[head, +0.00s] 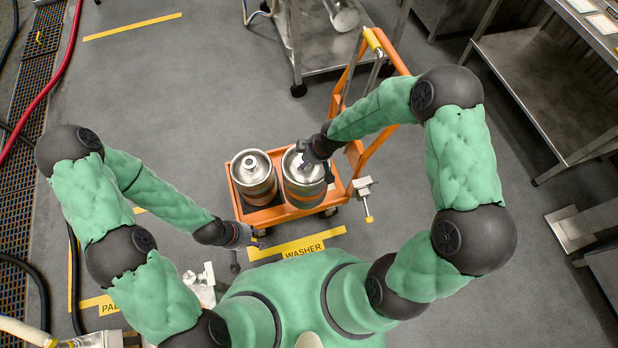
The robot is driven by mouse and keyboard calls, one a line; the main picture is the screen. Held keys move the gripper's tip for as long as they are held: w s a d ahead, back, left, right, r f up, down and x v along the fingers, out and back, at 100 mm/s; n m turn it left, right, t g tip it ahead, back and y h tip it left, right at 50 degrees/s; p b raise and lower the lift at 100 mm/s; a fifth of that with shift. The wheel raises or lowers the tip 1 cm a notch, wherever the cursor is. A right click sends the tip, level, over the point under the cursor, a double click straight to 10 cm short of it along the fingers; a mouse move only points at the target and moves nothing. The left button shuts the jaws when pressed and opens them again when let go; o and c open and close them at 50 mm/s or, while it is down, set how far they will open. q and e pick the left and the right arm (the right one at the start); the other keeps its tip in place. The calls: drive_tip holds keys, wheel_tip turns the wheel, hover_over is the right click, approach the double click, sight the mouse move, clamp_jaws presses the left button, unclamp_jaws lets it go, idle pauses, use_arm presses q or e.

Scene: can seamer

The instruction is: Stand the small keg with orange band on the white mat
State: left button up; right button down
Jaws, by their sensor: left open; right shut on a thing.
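Two steel kegs stand upright side by side in an orange cart (262,216). The left keg (252,180) has a bare top with a round central fitting. The right keg (304,192) is partly covered by my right gripper. I cannot make out which one carries an orange band. My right gripper (306,163) is shut on the top of the right keg, which is still in the cart. My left gripper (256,238) is open and empty, low beside the cart's front left corner. I cannot make out a white mat.
A yellow floor strip marked WASHER (297,248) lies in front of the cart. The cart's tall orange handle (378,140) rises at its right. A steel trolley (330,50) stands behind, and a steel bench (545,90) at the right. Open floor lies left of the cart.

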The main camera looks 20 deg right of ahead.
drive_tip(key=shift+a+f+n, duration=0.1)
drive_tip(key=shift+f+n, duration=0.3)
drive_tip(key=shift+f, duration=0.4)
drive_tip(key=shift+w+f, duration=0.2)
drive_tip(key=shift+w, duration=0.2)
drive_tip(key=w+d+f+b, duration=0.2)
drive_tip(key=w+f+b, duration=0.2)
drive_tip(key=w+f, duration=0.2)
drive_tip(key=w+d+f+b, duration=0.2)
drive_tip(key=w+f+b, duration=0.2)
drive_tip(key=w+f, duration=0.2)
drive_tip(key=shift+d+f, duration=0.3)
drive_tip(key=shift+d, duration=0.05)
drive_tip(key=shift+c, duration=2.2)
unclamp_jaws()
drive_tip(key=shift+f, duration=0.1)
